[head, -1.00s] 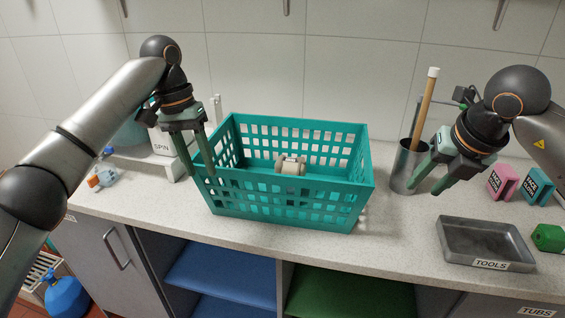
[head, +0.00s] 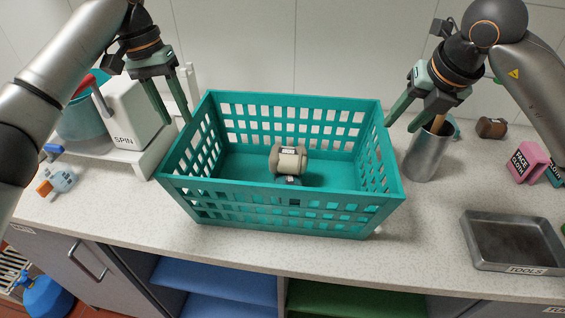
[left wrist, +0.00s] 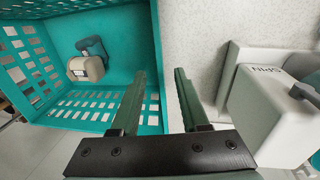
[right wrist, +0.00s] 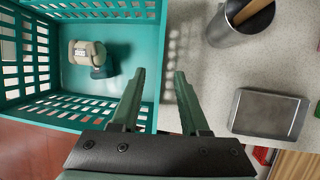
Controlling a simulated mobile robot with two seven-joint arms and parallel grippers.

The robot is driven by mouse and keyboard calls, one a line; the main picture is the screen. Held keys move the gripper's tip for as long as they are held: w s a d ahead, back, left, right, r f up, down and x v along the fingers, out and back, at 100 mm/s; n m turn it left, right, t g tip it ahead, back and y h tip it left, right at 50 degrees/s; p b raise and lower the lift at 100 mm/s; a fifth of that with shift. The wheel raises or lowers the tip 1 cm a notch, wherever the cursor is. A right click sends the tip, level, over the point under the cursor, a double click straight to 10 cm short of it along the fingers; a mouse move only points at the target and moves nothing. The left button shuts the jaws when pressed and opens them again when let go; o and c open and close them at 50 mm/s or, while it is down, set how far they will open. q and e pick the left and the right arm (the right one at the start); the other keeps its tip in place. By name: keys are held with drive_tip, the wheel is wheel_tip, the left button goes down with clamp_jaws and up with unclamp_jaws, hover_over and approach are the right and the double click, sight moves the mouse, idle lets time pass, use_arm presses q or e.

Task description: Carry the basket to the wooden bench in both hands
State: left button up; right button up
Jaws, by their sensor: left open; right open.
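In the left wrist view, the basket's side wall (left wrist: 154,45) passes between the gripper's two fingers (left wrist: 160,71). My right gripper (head: 400,128) is open at the right rim. In the right wrist view, that side wall (right wrist: 160,50) lies between the fingers (right wrist: 160,70). I cannot tell how far below the rims the fingertips reach. I cannot make out the wooden bench for certain.
A grey canister (head: 428,155) with a wooden stick stands close to my right gripper. A grey TOOLS tray (head: 512,242) lies at right. A white SPIN machine (head: 128,115) is close at left. A brown slatted surface (right wrist: 298,158) shows beyond the counter in the right wrist view.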

sight(196, 158)
use_arm(q)
drive_tip(key=shift+f, duration=0.1)
drive_tip(key=f, duration=0.4)
drive_tip(key=d+f, duration=0.1)
drive_tip(key=f, duration=0.3)
drive_tip(key=d+f, duration=0.1)
drive_tip(key=f, duration=0.3)
drive_tip(key=shift+s+f, duration=0.1)
drive_tip(key=shift+f, duration=0.05)
use_arm(e)
drive_tip(key=x, duration=1.2)
drive_tip(key=shift+w+a+f, duration=0.1)
drive_tip(key=shift+w+f, duration=0.05)
drive_tip(key=shift+f, duration=0.05)
use_arm(q)
drive_tip(key=shift+c, duration=0.3)
use_arm(e)
drive_tip(key=shift+c, duration=0.3)
use_arm(q)
clamp_jaws()
use_arm(e)
clamp_jaws()
drive_tip(key=shift+r, duration=0.15)
